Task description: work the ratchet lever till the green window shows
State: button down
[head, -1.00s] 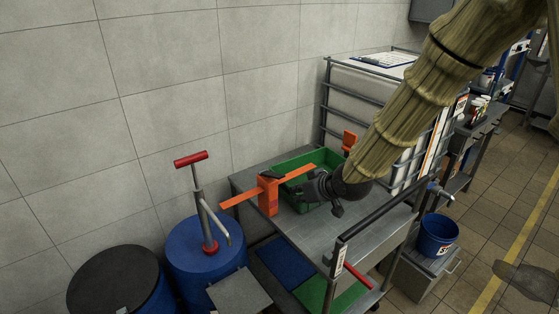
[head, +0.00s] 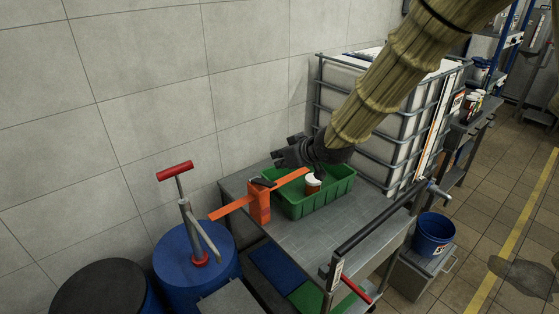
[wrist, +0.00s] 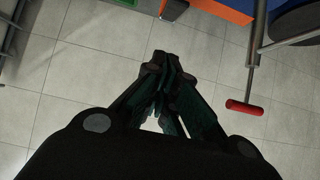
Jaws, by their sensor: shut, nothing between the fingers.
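An orange device (head: 259,203) with a long flat orange bar stands on the grey cart beside the green bin. I cannot make out a green window. My gripper (head: 281,157) is shut and empty, raised above the bin's back edge near the wall, apart from the bar. In the wrist view my gripper (wrist: 166,68) shows closed fingers over the tiled wall, with part of the orange device (wrist: 222,10) at the top edge.
The green bin (head: 318,207) holds a white jar (head: 313,188) with an orange-brown lid. Blue drums stand left, one with a red-handled pump (head: 175,170). A caged white tank (head: 395,110) stands behind right. A dark rail (head: 375,222) edges the cart (head: 300,235).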

aim_at(270, 184)
jog(key=p+x, duration=0.1)
jog(key=x, duration=0.2)
jog(key=p+x, duration=0.1)
jog(key=x, duration=0.3)
jog(key=shift+w+a+p, duration=0.1)
jog(key=shift+a+p, duration=0.25)
jog(key=shift+a, duration=0.05)
jog(key=shift+s+d+f+p, duration=0.15)
jog(key=shift+f+p, duration=0.15)
jog(key=shift+f, duration=0.3)
jog(key=shift+s+d+f+p, duration=0.1)
jog(key=shift+f+p, duration=0.15)
jog(key=shift+f, duration=0.3)
jog(key=shift+s+d+f+p, duration=0.1)
jog(key=shift+s+f+p, duration=0.05)
jog(key=shift+f, duration=0.3)
jog(key=shift+s+d+f+p, duration=0.1)
jog(key=shift+s+f+p, duration=0.05)
jog(key=shift+f, duration=0.3)
jog(key=shift+f, duration=0.1)
